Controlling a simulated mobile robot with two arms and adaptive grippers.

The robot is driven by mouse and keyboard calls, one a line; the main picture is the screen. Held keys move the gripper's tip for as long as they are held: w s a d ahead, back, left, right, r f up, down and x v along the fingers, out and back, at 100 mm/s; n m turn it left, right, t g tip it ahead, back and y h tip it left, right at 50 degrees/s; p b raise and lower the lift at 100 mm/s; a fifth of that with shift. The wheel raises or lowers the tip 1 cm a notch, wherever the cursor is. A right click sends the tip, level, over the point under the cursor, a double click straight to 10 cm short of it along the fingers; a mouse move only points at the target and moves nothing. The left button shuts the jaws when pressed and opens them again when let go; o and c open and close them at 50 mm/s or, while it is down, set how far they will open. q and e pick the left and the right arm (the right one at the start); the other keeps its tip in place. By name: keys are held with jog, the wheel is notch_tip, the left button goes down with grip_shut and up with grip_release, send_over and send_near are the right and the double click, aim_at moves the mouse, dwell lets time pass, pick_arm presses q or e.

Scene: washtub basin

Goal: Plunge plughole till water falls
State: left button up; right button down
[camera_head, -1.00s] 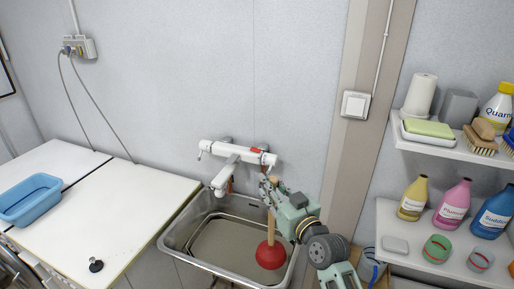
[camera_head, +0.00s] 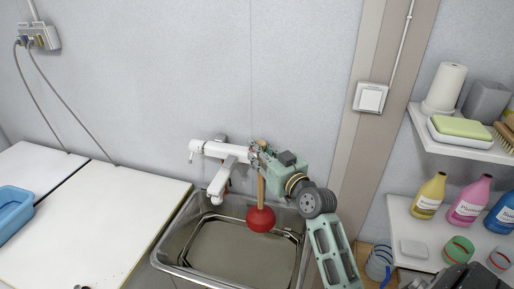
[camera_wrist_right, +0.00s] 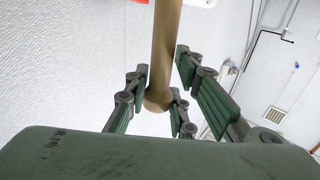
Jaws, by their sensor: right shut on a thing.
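The plunger has a wooden handle (camera_head: 262,188) and a red rubber cup (camera_head: 261,219). My right gripper (camera_head: 259,160) is shut on the upper handle; the right wrist view also shows the handle (camera_wrist_right: 165,55) between the green-padded fingers. The plunger is nearly upright, with its whole cup visible at the back right of the metal basin (camera_head: 163,258). Greyish water (camera_head: 235,250) appears to lie in the basin. The plughole is not visible. I cannot tell whether the cup touches the water. My left gripper is out of view.
A white tap (camera_head: 222,172) juts over the basin's back left, close to the plunger. A white counter (camera_head: 110,215) with a blue tub (camera_head: 12,212) is at left. Shelves (camera_head: 405,225) with bottles and a sponge (camera_head: 461,127) are at right.

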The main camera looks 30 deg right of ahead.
aim_at(259, 216)
jog(key=shift+s+r, duration=0.2)
jog(key=shift+s, duration=0.1)
jog(key=shift+w+f+b, duration=0.2)
jog(key=shift+f+b, duration=0.2)
notch_tip(259, 216, down, 27)
jog(key=b, duration=2.1)
jog(key=shift+r+b, duration=0.15)
jog(key=shift+b, duration=0.2)
jog(key=shift+f+b, duration=0.5)
jog(key=shift+f, duration=0.2)
jog(key=shift+a+p, duration=0.15)
jog(key=shift+p, duration=0.25)
jog(key=shift+f, duration=0.2)
